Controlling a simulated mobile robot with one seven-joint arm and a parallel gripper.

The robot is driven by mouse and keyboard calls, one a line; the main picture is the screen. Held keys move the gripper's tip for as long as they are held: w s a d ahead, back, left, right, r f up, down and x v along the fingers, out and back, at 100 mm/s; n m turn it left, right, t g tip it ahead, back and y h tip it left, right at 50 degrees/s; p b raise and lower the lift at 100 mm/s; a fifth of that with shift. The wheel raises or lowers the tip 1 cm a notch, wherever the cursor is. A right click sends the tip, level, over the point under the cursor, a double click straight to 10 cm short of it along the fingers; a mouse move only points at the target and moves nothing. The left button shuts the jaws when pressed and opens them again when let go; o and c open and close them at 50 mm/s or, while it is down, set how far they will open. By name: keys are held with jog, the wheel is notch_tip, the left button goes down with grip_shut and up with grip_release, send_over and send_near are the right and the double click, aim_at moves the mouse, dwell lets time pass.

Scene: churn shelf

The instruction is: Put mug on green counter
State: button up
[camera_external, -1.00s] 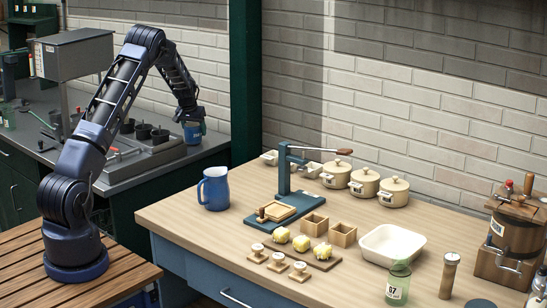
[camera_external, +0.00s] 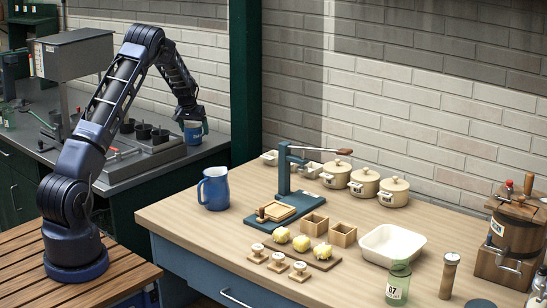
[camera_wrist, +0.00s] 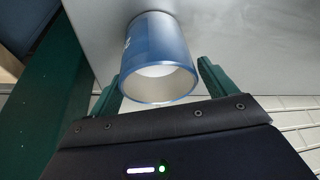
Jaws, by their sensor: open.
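A small blue mug (camera_external: 192,136) stands near the right end of the grey-topped counter (camera_external: 135,178), whose front is dark green. In the wrist view the blue mug (camera_wrist: 158,62) shows its pale open mouth toward the camera, its base end against the grey surface. My gripper (camera_external: 194,126) is at the mug. In the wrist view the green fingers of my gripper (camera_wrist: 160,85) are apart, one on each side of the mug, with visible gaps. A larger blue jug with a handle (camera_external: 213,189) stands on the wooden table at its left end.
A dark green post (camera_external: 245,80) stands right of my gripper, before a brick wall. Black cups (camera_external: 143,131) sit on the grey counter left of the mug. The wooden-topped table (camera_external: 205,233) holds a press (camera_external: 284,180), cream pots (camera_external: 364,183) and a white basin (camera_external: 392,243).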

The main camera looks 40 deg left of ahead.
jog(key=v, duration=1.1)
jog(key=shift+s, duration=0.1)
jog(key=s+d+r+m+h, duration=0.2)
jog(key=s+d+r, duration=1.9)
jog(key=s+d, duration=0.2)
jog(key=s+d+f+m, duration=0.1)
jog(key=s+d, duration=0.3)
jog(key=s, duration=0.7)
jog(key=s+d+f, duration=0.1)
jog(key=s+d, duration=0.3)
jog(key=s, duration=0.7)
jog(key=s+d+f+m, duration=0.1)
jog(key=s+d, duration=0.4)
jog(key=s, duration=0.6)
jog(key=shift+m+t, duration=0.3)
